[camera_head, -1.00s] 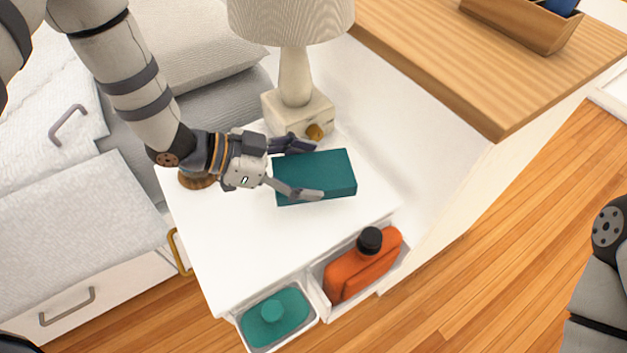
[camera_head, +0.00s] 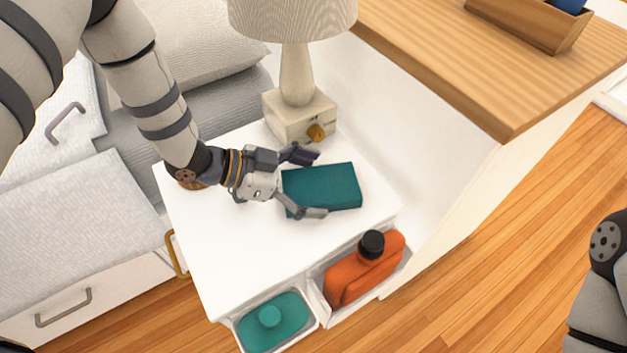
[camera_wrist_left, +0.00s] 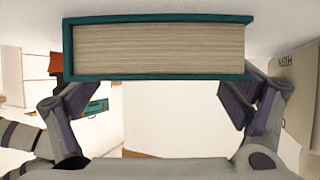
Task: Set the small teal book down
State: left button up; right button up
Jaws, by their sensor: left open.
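The small teal book (camera_head: 322,187) lies flat on the white nightstand top (camera_head: 235,255), in front of the lamp base. In the left wrist view the book (camera_wrist_left: 160,48) shows its page edges between teal covers, just ahead of the fingers. My left gripper (camera_head: 310,183) is open, with one finger beyond the far left corner of the book and one by its near left edge. The wrist view shows the fingers spread (camera_wrist_left: 163,105) at either side of the book's end. My right gripper is not in view.
A lamp (camera_head: 297,75) stands behind the book. An orange bottle (camera_head: 365,270) and a teal container (camera_head: 270,322) sit in compartments at the nightstand's front. A higher wooden top (camera_head: 480,50) rises to the right. The nightstand's front left is clear.

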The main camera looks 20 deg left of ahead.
pick_arm(q)
jog(key=shift+a+r, duration=0.15)
jog(key=shift+r, duration=0.15)
jog(key=p+v, duration=0.2)
jog(key=v, duration=0.9)
jog(key=shift+s+a, duration=0.2)
jog(key=shift+a, duration=0.1)
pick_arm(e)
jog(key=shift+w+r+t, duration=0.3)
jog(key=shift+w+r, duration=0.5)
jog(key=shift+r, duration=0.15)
